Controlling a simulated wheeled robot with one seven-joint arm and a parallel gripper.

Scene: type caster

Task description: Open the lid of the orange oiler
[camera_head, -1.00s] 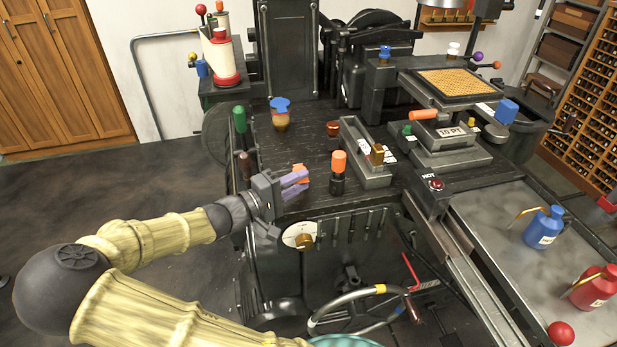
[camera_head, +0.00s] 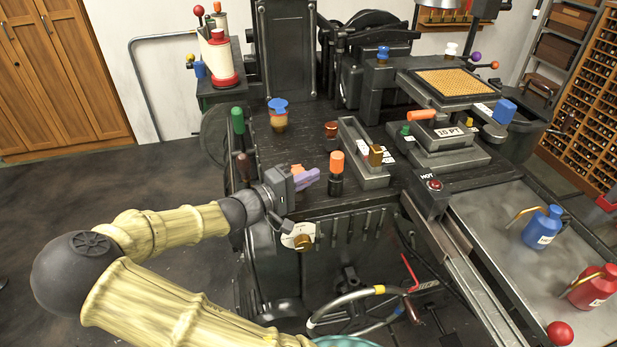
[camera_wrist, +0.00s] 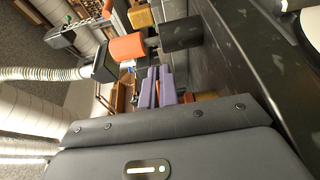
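The orange oiler (camera_head: 336,174) stands upright on the dark machine bed, with an orange cap on a black body. In the wrist view the oiler (camera_wrist: 127,47) lies sideways in the picture, at the upper left beyond the fingers. My gripper (camera_head: 313,178) has purple fingers with orange parts. It is just left of the oiler in the head view, near its height, and apart from it as far as I can see. In the wrist view my gripper (camera_wrist: 160,80) shows its fingers close together with nothing clearly held. Their exact gap is hard to make out.
A brass-knobbed metal block (camera_head: 375,155) stands right of the oiler. A small brown cup (camera_head: 331,130) and a blue-topped jar (camera_head: 279,115) stand behind. A green handle (camera_head: 238,121) rises at the bed's left edge. A blue oil can (camera_head: 543,228) stands on the right table.

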